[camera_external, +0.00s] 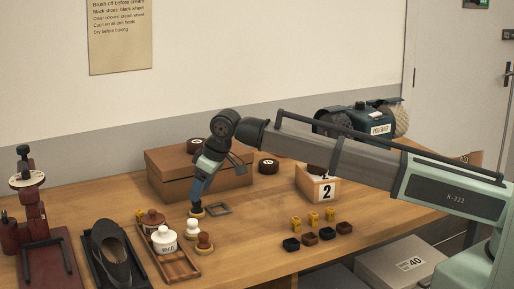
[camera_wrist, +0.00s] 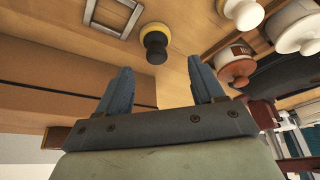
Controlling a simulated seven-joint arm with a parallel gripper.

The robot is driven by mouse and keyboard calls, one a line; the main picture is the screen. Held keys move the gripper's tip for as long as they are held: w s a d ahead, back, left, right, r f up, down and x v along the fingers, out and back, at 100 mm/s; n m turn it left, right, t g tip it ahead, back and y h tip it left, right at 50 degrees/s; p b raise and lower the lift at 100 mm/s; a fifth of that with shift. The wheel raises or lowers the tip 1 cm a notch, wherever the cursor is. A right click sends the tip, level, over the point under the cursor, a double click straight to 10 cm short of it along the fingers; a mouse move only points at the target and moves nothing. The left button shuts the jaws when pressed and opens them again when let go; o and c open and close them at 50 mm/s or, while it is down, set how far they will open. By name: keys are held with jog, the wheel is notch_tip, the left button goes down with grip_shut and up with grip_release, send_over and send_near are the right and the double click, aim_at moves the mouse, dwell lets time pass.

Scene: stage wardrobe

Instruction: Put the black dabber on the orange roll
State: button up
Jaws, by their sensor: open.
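The black dabber (camera_external: 196,212) stands on the table with its yellowish base down. It also shows in the wrist view (camera_wrist: 155,45), black knob toward me. My gripper (camera_external: 198,198) points down just above it. In the wrist view my open, empty fingers (camera_wrist: 160,75) lie apart, and the dabber shows beyond the fingertips, between their lines. I cannot single out an orange roll for certain. Dark brown rolls with pale centres lie on the brown box (camera_external: 195,145) and on the table to its right (camera_external: 268,166); their exact colour is hard to tell.
A grey square frame (camera_external: 218,209) lies right beside the dabber. White-knobbed (camera_external: 192,228) and brown-knobbed (camera_external: 204,241) dabbers stand in front, near a wooden tray (camera_external: 178,268) with jars. The brown box (camera_external: 160,185) stands behind.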

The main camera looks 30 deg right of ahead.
aim_at(198, 206)
jog(key=shift+d+x, duration=0.2)
jog(key=shift+x, duration=2.6)
jog(key=shift+w, duration=0.1)
jog(key=c, duration=1.2)
jog(key=shift+r, duration=0.15)
